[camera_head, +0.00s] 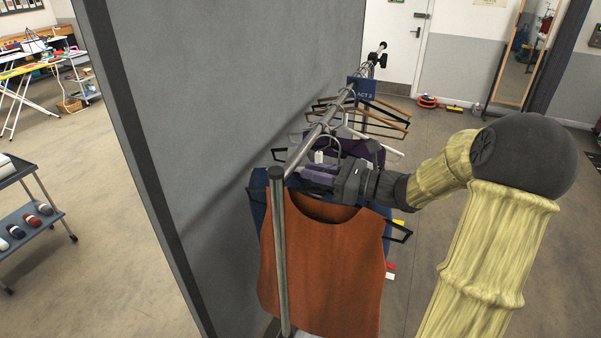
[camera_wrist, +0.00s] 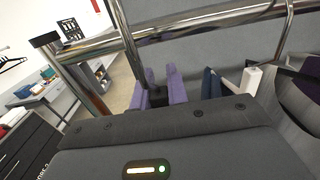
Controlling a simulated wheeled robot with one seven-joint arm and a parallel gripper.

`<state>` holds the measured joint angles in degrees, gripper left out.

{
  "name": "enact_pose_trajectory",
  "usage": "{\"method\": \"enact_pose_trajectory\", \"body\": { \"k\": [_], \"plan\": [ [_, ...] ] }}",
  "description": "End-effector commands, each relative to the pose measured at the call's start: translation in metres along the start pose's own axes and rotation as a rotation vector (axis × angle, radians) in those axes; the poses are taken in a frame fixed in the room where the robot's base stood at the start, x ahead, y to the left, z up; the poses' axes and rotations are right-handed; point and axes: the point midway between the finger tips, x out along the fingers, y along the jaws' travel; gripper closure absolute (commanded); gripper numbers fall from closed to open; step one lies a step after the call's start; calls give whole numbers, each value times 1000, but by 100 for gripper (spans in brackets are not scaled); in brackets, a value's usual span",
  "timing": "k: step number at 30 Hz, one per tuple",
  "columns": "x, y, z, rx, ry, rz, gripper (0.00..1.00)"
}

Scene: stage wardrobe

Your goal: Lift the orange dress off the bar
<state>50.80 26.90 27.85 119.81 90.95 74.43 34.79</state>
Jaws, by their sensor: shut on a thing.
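The orange dress (camera_head: 325,262) hangs at the near end of the clothes rail, in front of the other garments. My gripper (camera_head: 318,174) is just above its neckline, below the bar (camera_head: 322,127). In the wrist view my gripper's purple fingers (camera_wrist: 160,90) are closed around the lower stem of a metal hanger hook (camera_wrist: 130,45). This hook rises past the bar (camera_wrist: 190,27); I cannot tell whether it still bears on it. The dress itself is not visible in the wrist view.
A rail post (camera_head: 280,250) stands in front of the dress's left part. Other hangers and dark garments (camera_head: 350,150) hang close behind, with a blue ACT 3 sign (camera_head: 363,89). A grey partition (camera_head: 230,120) stands left of the rail.

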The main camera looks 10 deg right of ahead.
Motion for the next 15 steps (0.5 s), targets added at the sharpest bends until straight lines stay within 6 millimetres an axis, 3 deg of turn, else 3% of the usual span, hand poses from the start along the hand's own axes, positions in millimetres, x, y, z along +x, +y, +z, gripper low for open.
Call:
{"method": "enact_pose_trajectory", "body": {
  "k": [9,15],
  "plan": [
    [-82,-1,-3,-4,0,-6,100],
    [-115,-1,-1,-3,0,-3,100]
  ]
}}
